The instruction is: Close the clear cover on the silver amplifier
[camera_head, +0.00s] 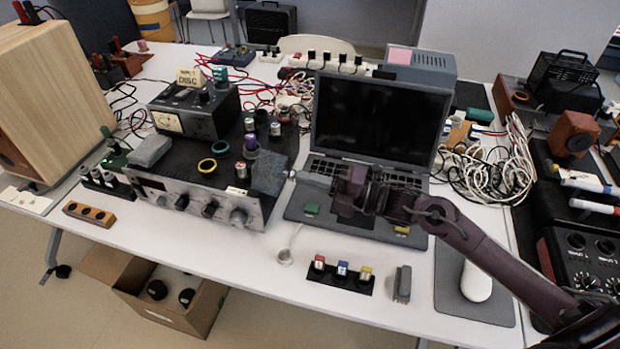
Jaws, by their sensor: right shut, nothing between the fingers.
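The silver amplifier (158,193) stands on the left half of the white table, its knobbed silver front facing me. My right arm reaches in from the lower right across the laptop. My right gripper (294,175) points left and is shut and empty, beside the amplifier's right end. I cannot tell whether it touches anything. My left gripper is out of view.
An open laptop (375,119) stands right of the amplifier, partly behind my arm. A black meter box (198,112) stands behind the amplifier. A wooden speaker (55,97) is at far left. Colored-capped jars (342,270) and a white mouse (476,283) sit near the front edge.

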